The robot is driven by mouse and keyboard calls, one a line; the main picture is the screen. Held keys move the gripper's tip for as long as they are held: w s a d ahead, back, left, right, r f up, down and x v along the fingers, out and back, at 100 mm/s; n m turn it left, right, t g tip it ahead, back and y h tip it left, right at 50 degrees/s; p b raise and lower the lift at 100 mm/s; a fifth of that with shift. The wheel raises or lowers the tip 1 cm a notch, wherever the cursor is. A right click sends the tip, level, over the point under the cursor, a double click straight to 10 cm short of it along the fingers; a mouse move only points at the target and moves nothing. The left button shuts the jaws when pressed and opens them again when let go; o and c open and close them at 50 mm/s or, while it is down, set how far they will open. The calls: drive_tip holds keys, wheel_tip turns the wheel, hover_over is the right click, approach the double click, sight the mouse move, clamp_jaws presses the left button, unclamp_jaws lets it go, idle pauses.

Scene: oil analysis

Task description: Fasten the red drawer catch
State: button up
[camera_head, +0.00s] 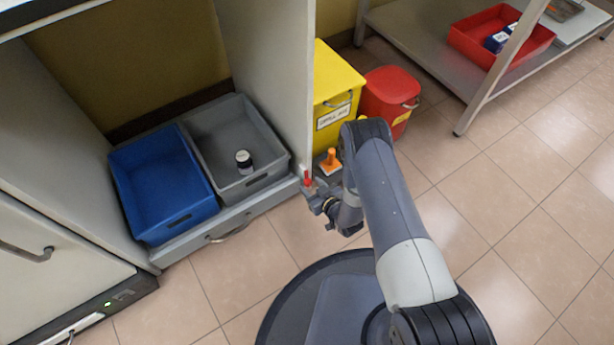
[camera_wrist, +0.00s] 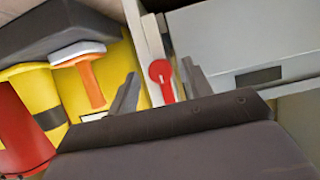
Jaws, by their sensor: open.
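The red drawer catch (camera_wrist: 162,80) is a small red lever on the pale upright edge beside the grey drawer front. In the wrist view it lies between the two fingers of my gripper (camera_wrist: 160,92), which are apart and not closed on it. In the head view the red catch (camera_head: 307,179) shows just beyond the tip of my gripper (camera_head: 314,188). The drawer (camera_head: 228,222) has a curved handle and sits low in the cabinet, under the trays. Whether the fingers touch the catch I cannot tell.
A blue tray (camera_head: 143,180) and a grey tray (camera_head: 205,133) holding a small dark jar (camera_head: 244,162) stand above the drawer. A yellow bin (camera_head: 330,75), a red bin (camera_head: 385,82) and an orange-handled tool (camera_head: 331,160) are close by my arm. Tiled floor at right is clear.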

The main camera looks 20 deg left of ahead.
drive_tip(key=shift+w+a+f, duration=0.15)
drive_tip(key=shift+a, duration=0.1)
drive_tip(key=c, duration=1)
